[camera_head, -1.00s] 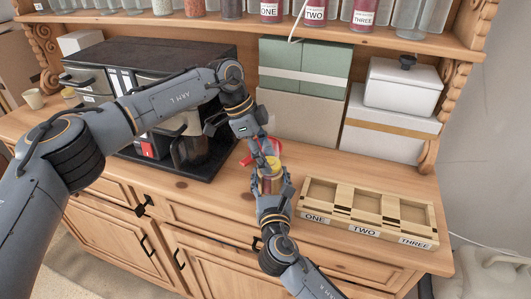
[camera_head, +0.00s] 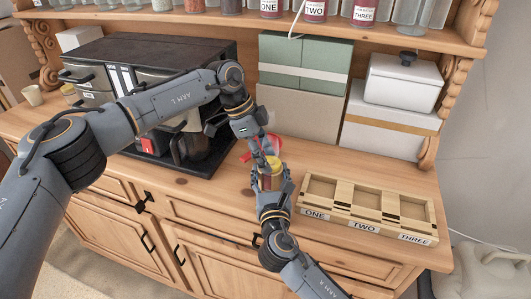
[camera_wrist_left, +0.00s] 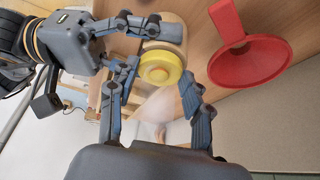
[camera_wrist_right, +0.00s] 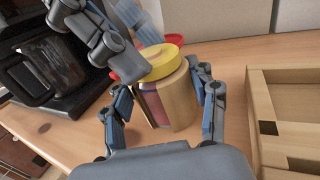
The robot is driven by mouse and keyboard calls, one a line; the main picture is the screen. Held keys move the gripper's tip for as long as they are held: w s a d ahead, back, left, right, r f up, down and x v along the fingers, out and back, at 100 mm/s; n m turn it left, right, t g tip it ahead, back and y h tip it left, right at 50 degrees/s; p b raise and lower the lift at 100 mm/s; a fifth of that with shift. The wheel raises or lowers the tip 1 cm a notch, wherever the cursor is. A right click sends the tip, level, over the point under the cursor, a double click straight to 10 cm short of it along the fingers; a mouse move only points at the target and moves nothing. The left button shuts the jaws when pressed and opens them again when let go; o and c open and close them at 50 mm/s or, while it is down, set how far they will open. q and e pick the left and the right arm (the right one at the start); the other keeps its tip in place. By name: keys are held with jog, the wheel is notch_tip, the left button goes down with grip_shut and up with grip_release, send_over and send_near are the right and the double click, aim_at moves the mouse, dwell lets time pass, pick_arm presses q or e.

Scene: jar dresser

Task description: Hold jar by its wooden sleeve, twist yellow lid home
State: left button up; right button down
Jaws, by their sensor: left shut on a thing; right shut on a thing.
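The jar (camera_wrist_right: 153,101) stands upright over the counter, its wooden sleeve (camera_wrist_right: 181,108) around it and its yellow lid (camera_wrist_left: 160,68) on top. In the right wrist view my right gripper (camera_wrist_right: 168,95) is shut on the sleeve, one finger on each side. My left gripper (camera_head: 264,157) reaches down from above and is shut on the lid, its fingers at the lid's sides in the left wrist view. I cannot tell whether the lid sits fully down. Part of the lid is hidden by my left fingers in the right wrist view.
A red funnel (camera_wrist_left: 249,60) lies close behind the jar. A wooden rack (camera_head: 338,220) marked ONE, TWO, THREE stands to the right. A black coffee machine (camera_wrist_right: 55,80) is at the left; boxes (camera_head: 300,115) stand behind. Some counter is clear around the jar.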

pick_arm(q)
jog(key=m+g, duration=0.1)
jog(key=m, duration=0.3)
jog(key=shift+w+d+m+g+y, duration=0.15)
jog(key=shift+w+m+g+y, duration=0.15)
jog(key=shift+w+m+g, duration=0.1)
jog(key=shift+m, duration=0.8)
jog(key=o, duration=0.8)
jog(key=shift+s, duration=0.1)
jog(key=shift+r, duration=0.1)
jog(key=shift+r, duration=2.2)
